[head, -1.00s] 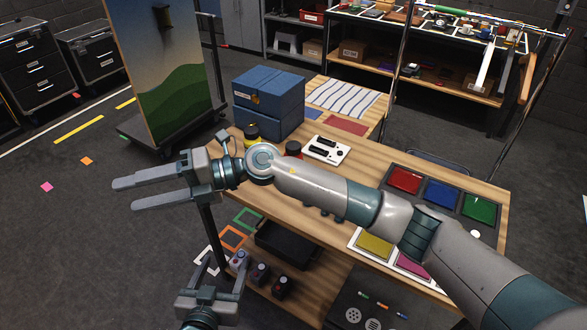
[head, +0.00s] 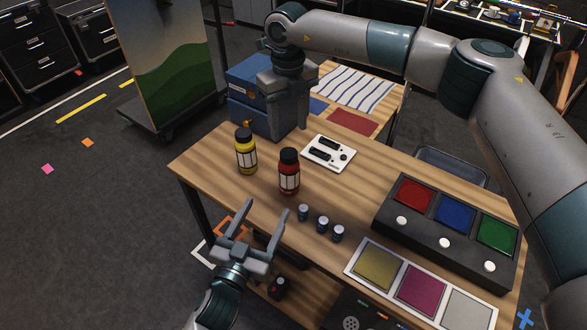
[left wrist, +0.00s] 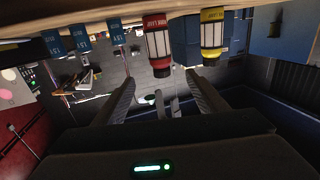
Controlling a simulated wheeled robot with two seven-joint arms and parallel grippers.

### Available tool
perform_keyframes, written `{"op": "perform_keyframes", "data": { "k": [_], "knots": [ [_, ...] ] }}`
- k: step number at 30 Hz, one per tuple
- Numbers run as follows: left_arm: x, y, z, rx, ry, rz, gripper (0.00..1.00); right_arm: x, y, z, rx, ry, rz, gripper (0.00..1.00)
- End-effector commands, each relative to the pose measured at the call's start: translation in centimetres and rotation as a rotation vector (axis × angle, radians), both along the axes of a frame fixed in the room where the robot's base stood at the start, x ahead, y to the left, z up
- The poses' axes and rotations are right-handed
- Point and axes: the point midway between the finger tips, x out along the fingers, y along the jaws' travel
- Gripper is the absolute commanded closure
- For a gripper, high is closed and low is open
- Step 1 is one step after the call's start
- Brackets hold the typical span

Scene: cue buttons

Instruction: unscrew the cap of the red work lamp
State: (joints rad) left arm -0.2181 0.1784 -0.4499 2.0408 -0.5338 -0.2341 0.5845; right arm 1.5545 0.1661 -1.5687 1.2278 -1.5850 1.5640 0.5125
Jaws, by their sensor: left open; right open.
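My left gripper (head: 266,208) is open and empty, in front of the table edge, apart from the red lamp. My right gripper (head: 287,132) points down by the blue box, open, behind the lamps.
The blue box (head: 247,92) stands at the table's back left. A white switch panel (head: 329,152) lies behind the red lamp. Several small blue cylinders (head: 322,224) stand right of it. A button console (head: 440,225) and a coloured-square panel (head: 385,262) occupy the right side.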

Motion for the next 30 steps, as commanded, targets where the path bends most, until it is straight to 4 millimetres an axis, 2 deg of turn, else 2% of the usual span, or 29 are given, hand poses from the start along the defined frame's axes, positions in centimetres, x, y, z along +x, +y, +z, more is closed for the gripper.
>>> {"op": "perform_keyframes", "data": {
  "k": [11,17,23,30],
  "knots": [
    [0.1,0.0,0.0,0.0,0.0,0.0,0.34,0.0,-0.1,0.0,-0.002,0.0,0.0,0.49],
    [0.8,-0.3,0.0,0.0,0.0,0.0,0.34,0.0,0.0,0.0,-0.001,0.0,0.0,0.49],
    [2.8,-1.0,0.0,0.0,0.0,0.0,0.34,0.0,0.0,0.0,-0.001,-0.001,0.0,0.49],
    [6.3,-2.4,0.0,0.0,-0.001,0.0,0.34,0.0,0.0,0.0,-0.001,-0.001,0.0,0.49]
  ]
}}
